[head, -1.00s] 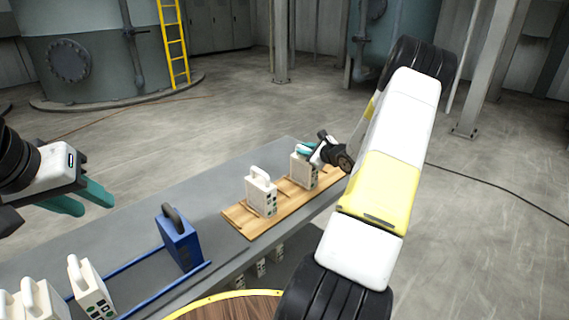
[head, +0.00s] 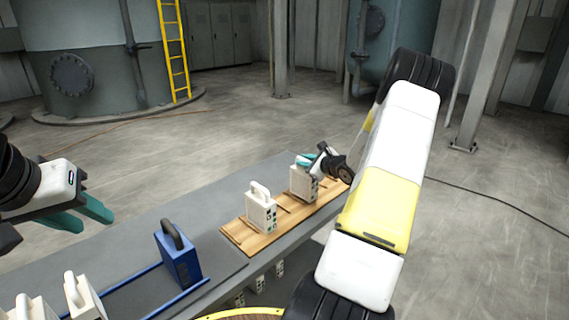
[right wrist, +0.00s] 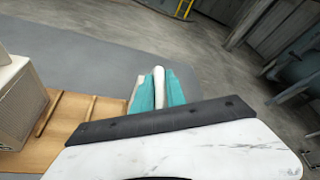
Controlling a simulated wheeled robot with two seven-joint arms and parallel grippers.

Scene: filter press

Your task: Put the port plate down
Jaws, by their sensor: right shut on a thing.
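My right gripper (head: 312,160) is shut on the handle of a white port plate (head: 301,183), which stands upright at the right part of the wooden rack (head: 240,234). In the right wrist view the teal fingers (right wrist: 157,90) close around the white handle (right wrist: 159,84); the plate's body is mostly hidden there. I cannot tell whether its bottom touches the wood. A second white port plate (head: 261,210) stands on the rack to the left, and its side also shows in the right wrist view (right wrist: 20,105). My left gripper (head: 88,215) is open and empty above the table's left side.
A blue plate (head: 178,255) stands on blue rails (head: 140,276) on the grey table (head: 150,232). White plates (head: 82,297) stand at the lower left. My right arm covers the table's right end. Slats (right wrist: 78,108) divide the rack.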

